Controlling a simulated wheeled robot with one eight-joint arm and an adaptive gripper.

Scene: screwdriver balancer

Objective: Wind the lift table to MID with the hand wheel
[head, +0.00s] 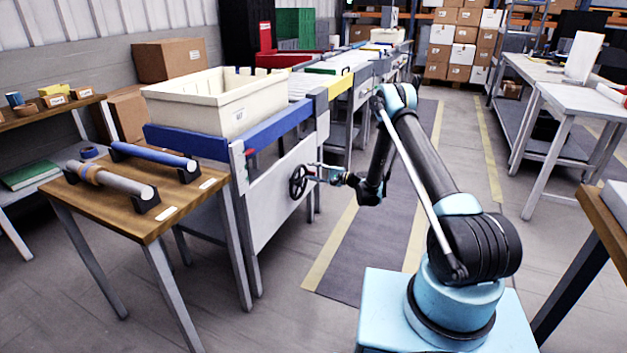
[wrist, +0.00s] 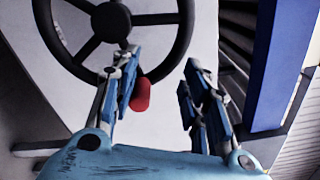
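The black hand wheel (head: 298,182) is on the grey side panel of the lift table (head: 277,199). In the wrist view the wheel (wrist: 179,42) fills the upper left, with its hub and spokes showing. A red knob (wrist: 141,95) sits at its lower right rim, partly behind my left finger. My gripper (wrist: 160,68) is open, its fingers well apart. The knob is between them, closer to the left finger; contact cannot be told. My gripper (head: 317,174) also shows beside the wheel in the head view. A small red marker (head: 250,153) is by the table's corner post; no level label is readable.
A cream bin (head: 220,102) stands on the lift table. A wooden side table (head: 135,214) at left holds a blue rod and a grey rod in black cradles. The floor aisle is clear behind my arm. White benches stand at right.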

